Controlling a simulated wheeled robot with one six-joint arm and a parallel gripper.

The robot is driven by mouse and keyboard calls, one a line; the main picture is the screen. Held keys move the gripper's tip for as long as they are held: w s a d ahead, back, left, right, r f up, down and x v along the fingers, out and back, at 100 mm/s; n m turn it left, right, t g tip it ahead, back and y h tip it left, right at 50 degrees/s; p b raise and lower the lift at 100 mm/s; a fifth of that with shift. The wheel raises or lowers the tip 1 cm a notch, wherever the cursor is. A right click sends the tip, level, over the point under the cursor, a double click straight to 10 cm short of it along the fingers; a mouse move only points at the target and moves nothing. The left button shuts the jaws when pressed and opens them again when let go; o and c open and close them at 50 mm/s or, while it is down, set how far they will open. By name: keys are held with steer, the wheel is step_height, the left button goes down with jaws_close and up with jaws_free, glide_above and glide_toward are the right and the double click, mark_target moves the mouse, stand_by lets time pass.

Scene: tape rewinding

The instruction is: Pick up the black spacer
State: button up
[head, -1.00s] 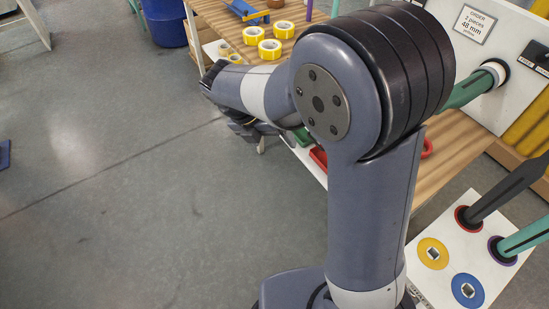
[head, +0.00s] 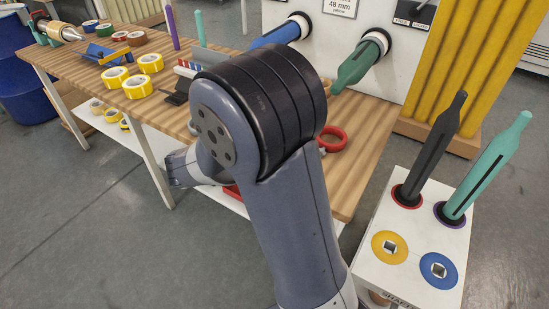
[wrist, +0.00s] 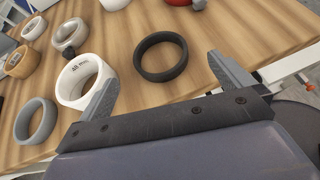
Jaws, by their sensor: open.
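The black spacer (wrist: 160,57) is a dark ring lying flat on the wooden table in the wrist view. My gripper (wrist: 163,74) is open and empty, one finger to the left of the ring and one to the right. The ring appears ahead of the palm, between the fingers in the picture; I cannot tell how high the fingers are above it. In the head view my arm hides the black spacer, and the fingers cannot be made out.
A white ring (wrist: 78,80) lies close to my left finger, with a grey ring (wrist: 36,121) beyond it. More rings lie at the upper left. In the head view, a white stand (head: 412,267) with upright shafts is at the right, and yellow tape rolls (head: 138,87) lie on the table.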

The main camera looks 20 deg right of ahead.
steer(key=x, duration=0.7)
steer(key=shift+w+d+f+b, duration=0.1)
steer(key=shift+w+f+b, duration=0.1)
steer(key=shift+b, duration=0.15)
steer(key=shift+c, duration=0.3)
steer(key=c, duration=0.9)
steer(key=shift+o, duration=0.2)
